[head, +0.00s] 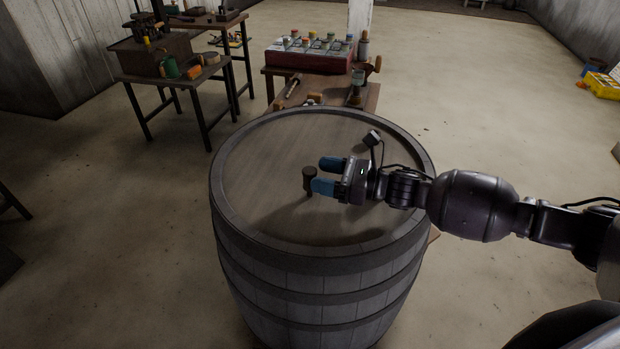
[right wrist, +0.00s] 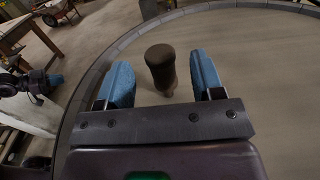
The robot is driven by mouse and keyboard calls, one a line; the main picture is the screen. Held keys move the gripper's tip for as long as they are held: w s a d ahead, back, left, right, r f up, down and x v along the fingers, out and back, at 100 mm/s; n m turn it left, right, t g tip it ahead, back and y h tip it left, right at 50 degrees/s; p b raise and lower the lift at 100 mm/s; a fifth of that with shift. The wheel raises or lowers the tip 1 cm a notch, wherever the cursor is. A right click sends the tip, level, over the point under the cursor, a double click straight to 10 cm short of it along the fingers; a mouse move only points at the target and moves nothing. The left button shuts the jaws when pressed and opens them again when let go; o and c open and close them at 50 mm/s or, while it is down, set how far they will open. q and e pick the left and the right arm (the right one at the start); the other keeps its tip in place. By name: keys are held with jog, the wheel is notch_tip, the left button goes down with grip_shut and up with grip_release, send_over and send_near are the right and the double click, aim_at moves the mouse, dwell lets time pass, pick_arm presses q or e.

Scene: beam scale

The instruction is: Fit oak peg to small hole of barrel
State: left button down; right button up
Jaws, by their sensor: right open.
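The barrel (head: 262,196) stands upright in front of me with a flat wooden top. The dark oak peg (head: 309,178) stands upright on the barrel top, its wide head up and a narrower shank below. I cannot tell whether its foot sits in the small hole, which I cannot make out. My right gripper (head: 325,175) is open, low over the top at the peg. In the right wrist view the peg (right wrist: 160,65) shows between and just beyond the two blue fingers (right wrist: 163,82). What seems to be my left gripper (right wrist: 52,82) shows at the left edge there.
Behind the barrel, a low table (head: 369,99) holds a red box (head: 312,57) of jars and some tools. A workbench (head: 140,75) with tools stands at the back left. A yellow box (head: 602,84) lies at the far right. The floor beside the barrel is clear.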

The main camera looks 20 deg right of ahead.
aim_at(310, 170)
jog(key=shift+x, duration=1.75)
jog(key=c, duration=1.1)
jog(key=shift+o, duration=0.2)
jog(key=shift+r, duration=0.1)
